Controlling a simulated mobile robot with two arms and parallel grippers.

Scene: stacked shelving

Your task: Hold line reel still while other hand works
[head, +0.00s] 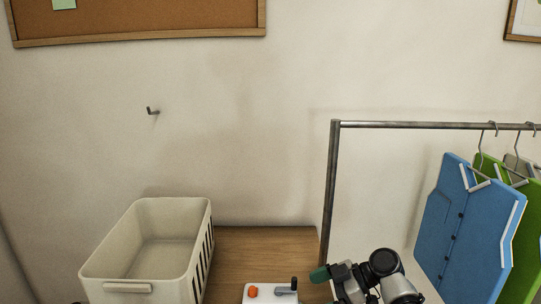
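A white box (262,296) with an orange knob and a dark crank handle on top stands on the wooden surface at the bottom middle. It may be the line reel, but its lower part is cut off by the picture edge. My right gripper (328,276) is at the bottom, to the right of the box and apart from it in the picture. Its dark green tip points left. Whether its fingers are open or shut does not show. My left gripper is not clearly in view.
An empty cream basket (126,287) stands on the left of the wooden surface (262,244). A metal clothes rail (331,185) stands on the right, with blue (468,225) and green garments hanging. A wall hook (152,111) is above the basket. Bare wood shows behind the box.

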